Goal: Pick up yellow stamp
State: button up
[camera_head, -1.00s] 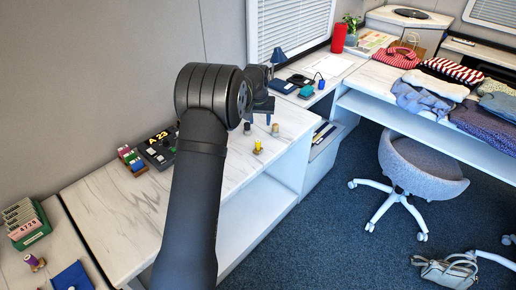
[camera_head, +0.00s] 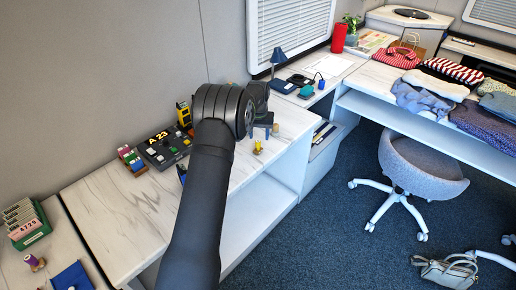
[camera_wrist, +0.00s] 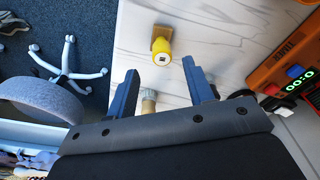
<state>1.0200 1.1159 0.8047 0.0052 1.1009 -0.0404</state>
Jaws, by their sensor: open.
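The yellow stamp (camera_head: 257,148) stands upright on the white marbled counter (camera_head: 130,215), near its front edge. In the wrist view the yellow stamp (camera_wrist: 162,43) shows its rounded yellow top and a tan base, beyond my fingertips. My gripper (camera_head: 262,131) is open, with its blue fingers (camera_wrist: 162,84) apart and nothing held. In the head view it hangs just above and behind the stamp. A second, beige-topped stamp (camera_head: 276,129) stands to the right; a pale round top (camera_wrist: 149,98) shows between the fingers in the wrist view.
A dark keypad device (camera_head: 167,147) marked A 23 and a rack of coloured items (camera_head: 131,158) stand to the left. An orange device with a green display (camera_wrist: 290,70) is at the right of the wrist view. A grey chair (camera_head: 420,165) stands on the floor to the right.

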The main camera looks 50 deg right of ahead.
aim_at(258, 141)
notch_tip(258, 141, down, 6)
jog(key=shift+w+a+r, duration=0.1)
jog(key=shift+w+r, duration=0.05)
grip_shut()
dwell(0.3)
